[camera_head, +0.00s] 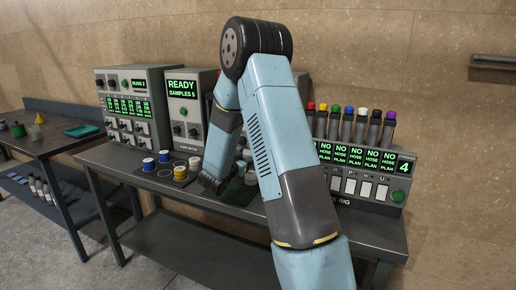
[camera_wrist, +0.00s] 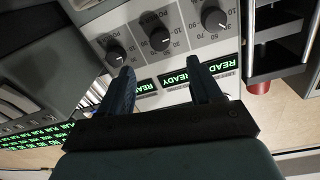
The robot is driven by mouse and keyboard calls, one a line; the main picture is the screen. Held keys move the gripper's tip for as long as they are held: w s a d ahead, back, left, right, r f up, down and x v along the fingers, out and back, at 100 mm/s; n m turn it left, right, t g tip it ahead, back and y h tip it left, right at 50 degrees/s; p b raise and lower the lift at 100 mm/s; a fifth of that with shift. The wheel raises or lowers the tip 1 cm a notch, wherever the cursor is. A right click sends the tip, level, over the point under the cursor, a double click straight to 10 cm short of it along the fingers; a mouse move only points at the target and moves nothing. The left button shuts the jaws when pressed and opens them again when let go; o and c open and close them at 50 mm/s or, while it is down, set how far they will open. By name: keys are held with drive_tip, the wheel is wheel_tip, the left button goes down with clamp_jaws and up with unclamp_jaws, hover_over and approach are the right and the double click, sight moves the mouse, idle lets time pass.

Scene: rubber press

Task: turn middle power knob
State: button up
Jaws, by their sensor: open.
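In the wrist view, a grey panel (camera_wrist: 185,62) carries a slanting row of three black power knobs, with number scales around them. The middle knob (camera_wrist: 160,40) lies between a lower-left knob (camera_wrist: 115,56) and an upper-right knob (camera_wrist: 213,17). My gripper (camera_wrist: 162,78) is open and empty. Its two dark fingers point toward the panel, and the middle knob appears beyond the gap between them. No contact with a knob shows. The panel's lettering appears upside down. In the head view, my arm hides the three knobs, and my fingers cannot be made out.
Lit READY displays (camera_wrist: 180,78) sit beside the knobs. In the head view, a READY/SAMPLES unit (camera_head: 184,110) and a gauge unit (camera_head: 130,105) stand left on the bench. Spools (camera_head: 164,156) lie before them. A rig with coloured-cap bottles (camera_head: 361,125) stands right.

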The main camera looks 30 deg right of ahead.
drive_tip(key=x, duration=1)
drive_tip(key=shift+d, duration=0.2)
drive_tip(key=shift+w, duration=0.15)
drive_tip(key=shift+c, duration=0.3)
drive_tip(key=c, duration=1)
drive_tip(key=shift+m, duration=0.4)
drive_tip(key=shift+s+f+m+y, duration=0.1)
drive_tip(key=shift+m+y, duration=0.2)
drive_tip(key=shift+m, duration=3.8)
drive_tip(key=shift+s+f+m+y, duration=0.1)
drive_tip(key=shift+m+y, duration=0.2)
drive_tip(key=shift+m, duration=3.8)
